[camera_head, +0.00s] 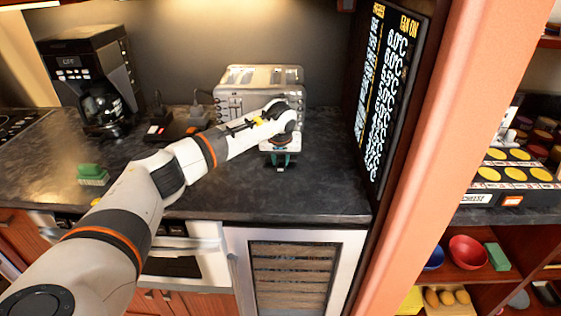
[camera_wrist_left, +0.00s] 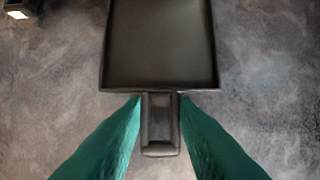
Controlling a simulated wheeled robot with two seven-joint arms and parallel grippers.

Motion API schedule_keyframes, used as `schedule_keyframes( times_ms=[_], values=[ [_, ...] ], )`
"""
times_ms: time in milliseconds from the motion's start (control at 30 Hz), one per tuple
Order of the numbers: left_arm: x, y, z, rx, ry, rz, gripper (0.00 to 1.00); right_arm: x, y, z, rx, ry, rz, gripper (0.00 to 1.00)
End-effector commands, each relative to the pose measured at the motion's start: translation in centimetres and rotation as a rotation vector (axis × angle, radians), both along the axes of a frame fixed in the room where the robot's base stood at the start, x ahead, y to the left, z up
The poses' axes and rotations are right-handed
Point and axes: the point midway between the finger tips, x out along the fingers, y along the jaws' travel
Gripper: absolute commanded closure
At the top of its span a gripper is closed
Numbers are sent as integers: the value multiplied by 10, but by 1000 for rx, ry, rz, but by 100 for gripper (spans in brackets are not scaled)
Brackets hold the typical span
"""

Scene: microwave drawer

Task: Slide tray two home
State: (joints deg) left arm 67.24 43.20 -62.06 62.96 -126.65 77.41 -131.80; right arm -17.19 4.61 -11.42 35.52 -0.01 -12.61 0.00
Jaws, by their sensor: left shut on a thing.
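A silver countertop appliance (camera_head: 262,76) stands against the back wall, its front partly hidden by my left arm. My left gripper (camera_head: 281,161) is low in front of it, over the dark worktop. In the left wrist view a flat dark tray (camera_wrist_left: 160,45) with a raised rim reaches up out of the picture. Its short dark handle (camera_wrist_left: 160,135) lies between the green fingers of my left gripper (camera_wrist_left: 160,112), which is shut on it. How far the tray is out of the appliance is hidden, and no tray number is readable. My right gripper is not in view.
A coffee maker (camera_head: 97,85) and a green block (camera_head: 92,175) stand at the left of the worktop (camera_head: 230,195). Small dark boxes (camera_head: 160,128) sit left of the appliance. A display panel (camera_head: 385,95) and orange pillar (camera_head: 465,110) bound the right side.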

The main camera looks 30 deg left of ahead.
Motion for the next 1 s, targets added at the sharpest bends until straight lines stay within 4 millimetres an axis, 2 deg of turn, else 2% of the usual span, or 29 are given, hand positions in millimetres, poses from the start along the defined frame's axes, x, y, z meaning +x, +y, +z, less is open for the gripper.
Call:
schedule_keyframes(
  times_ms=[367, 1000],
  values=[
    [2, 0, 0, 0, -1, 0, 100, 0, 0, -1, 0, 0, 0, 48],
    [23, 13, 0, 0, -1, 1, 100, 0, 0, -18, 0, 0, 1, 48]
  ],
)
